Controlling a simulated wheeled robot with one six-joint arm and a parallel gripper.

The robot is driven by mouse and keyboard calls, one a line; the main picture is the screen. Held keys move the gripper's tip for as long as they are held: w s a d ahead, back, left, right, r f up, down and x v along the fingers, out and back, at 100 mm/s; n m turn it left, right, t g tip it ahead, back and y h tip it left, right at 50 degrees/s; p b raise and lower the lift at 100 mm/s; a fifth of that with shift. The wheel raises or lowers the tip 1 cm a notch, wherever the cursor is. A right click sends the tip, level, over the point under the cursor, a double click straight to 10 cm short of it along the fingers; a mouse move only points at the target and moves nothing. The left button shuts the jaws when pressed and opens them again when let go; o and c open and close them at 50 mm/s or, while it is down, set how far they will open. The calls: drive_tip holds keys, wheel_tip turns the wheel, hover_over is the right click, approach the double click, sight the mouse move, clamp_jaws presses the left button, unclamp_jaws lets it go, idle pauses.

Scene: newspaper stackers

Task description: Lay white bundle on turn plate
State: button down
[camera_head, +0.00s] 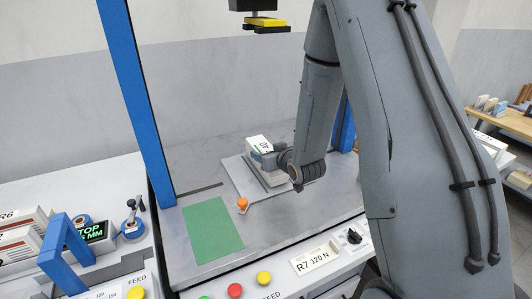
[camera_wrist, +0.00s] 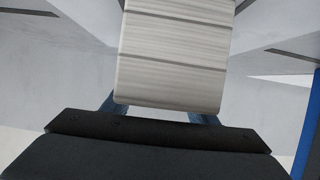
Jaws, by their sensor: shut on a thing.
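The white bundle (camera_head: 257,143), with dark print on its top, is over the grey square turn plate (camera_head: 236,171) in the head view. In the wrist view the bundle (camera_wrist: 175,55) shows its layered side between my fingers. My gripper (camera_head: 270,160) is shut on the bundle; its blue fingers (camera_wrist: 158,112) reach along both sides behind it. My wrist and the bundle hide the right part of the plate. I cannot tell whether the bundle touches what is under it.
A green mat (camera_head: 212,230) and an orange knob (camera_head: 242,203) are in front of the plate. A blue post (camera_head: 137,95) stands at left, and a yellow-and-black press head (camera_head: 265,22) hangs above. White bundles (camera_head: 22,240) and a blue frame (camera_head: 66,250) are at far left.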

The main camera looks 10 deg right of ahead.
drive_tip(key=shift+f, duration=0.25)
drive_tip(key=c, duration=0.6)
unclamp_jaws()
drive_tip(key=shift+c, duration=0.2)
drive_tip(key=shift+s+f, duration=0.1)
drive_tip(key=b+v, duration=0.2)
drive_tip(key=v, duration=0.5)
drive_tip(key=shift+s+d+r, duration=0.1)
drive_tip(key=shift+r, duration=0.1)
drive_tip(key=s+g+h, duration=0.1)
drive_tip(key=s+g, duration=0.1)
drive_tip(key=s, duration=0.1)
drive_tip(key=s+f+g, duration=0.1)
drive_tip(key=s+g, duration=0.1)
drive_tip(key=s, duration=0.1)
drive_tip(key=s+d+f+m+g+h, duration=0.1)
drive_tip(key=s+g, duration=0.1)
drive_tip(key=s, duration=0.1)
drive_tip(key=shift+s+d+f+h, duration=0.1)
drive_tip(key=shift+s+h, duration=0.05)
drive_tip(key=shift+h, duration=0.15)
drive_tip(key=s+a+r+m+g, duration=0.1)
drive_tip(key=s+g, duration=0.5)
drive_tip(key=s, duration=0.9)
drive_tip(key=shift+a+r+g, duration=0.3)
drive_tip(key=shift+a+r, duration=0.3)
drive_tip(key=shift+a, duration=0.25)
